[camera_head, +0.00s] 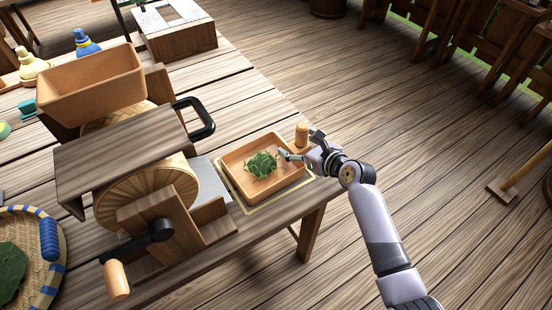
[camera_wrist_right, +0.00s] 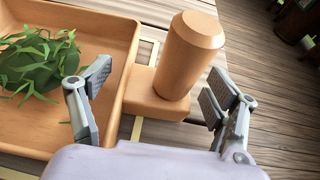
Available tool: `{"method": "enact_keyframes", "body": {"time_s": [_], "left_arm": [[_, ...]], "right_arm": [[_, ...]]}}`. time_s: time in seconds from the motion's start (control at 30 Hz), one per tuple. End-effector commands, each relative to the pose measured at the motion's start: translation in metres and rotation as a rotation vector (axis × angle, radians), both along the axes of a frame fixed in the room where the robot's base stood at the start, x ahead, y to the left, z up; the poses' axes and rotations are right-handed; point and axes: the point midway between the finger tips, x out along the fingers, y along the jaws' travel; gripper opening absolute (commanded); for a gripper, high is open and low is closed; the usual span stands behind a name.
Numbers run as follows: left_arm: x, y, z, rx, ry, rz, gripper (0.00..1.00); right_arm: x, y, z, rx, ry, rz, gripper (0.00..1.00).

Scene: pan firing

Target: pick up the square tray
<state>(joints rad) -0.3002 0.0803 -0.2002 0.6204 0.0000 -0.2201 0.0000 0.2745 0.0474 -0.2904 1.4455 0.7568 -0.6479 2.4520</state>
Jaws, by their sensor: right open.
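The square tray (camera_head: 237,179) is a shallow orange-brown wooden tray with green leaves (camera_head: 261,165) in it, at the table's front right corner. My right gripper (camera_head: 299,148) is at that corner. In the right wrist view the gripper (camera_wrist_right: 160,110) is open, one finger on each side of the handle (camera_wrist_right: 187,60), with gaps on both sides. The tray (camera_wrist_right: 108,50) and leaves (camera_wrist_right: 38,65) show at the left there. My left gripper is not in view.
A wooden machine with a drum (camera_head: 148,197), a crank (camera_head: 138,243) and a black handle (camera_head: 196,118) stands just left of the tray. A round basket (camera_head: 50,280) lies at the far left.

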Motion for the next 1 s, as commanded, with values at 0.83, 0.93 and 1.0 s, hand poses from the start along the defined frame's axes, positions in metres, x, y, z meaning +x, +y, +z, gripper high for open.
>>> {"method": "enact_keyframes", "body": {"time_s": [0.83, 0.93, 1.0], "left_arm": [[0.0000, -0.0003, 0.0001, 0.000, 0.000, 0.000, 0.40], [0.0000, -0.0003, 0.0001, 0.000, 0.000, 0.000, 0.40], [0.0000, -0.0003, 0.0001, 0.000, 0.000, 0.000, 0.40]], "right_arm": [[-0.0003, -0.0004, 0.0003, -0.001, -0.001, 0.000, 0.32], [-0.0003, -0.0004, 0.0003, -0.001, -0.001, 0.000, 0.26], [-0.0003, -0.0004, 0.0003, -0.001, -0.001, 0.000, 0.21]]}}
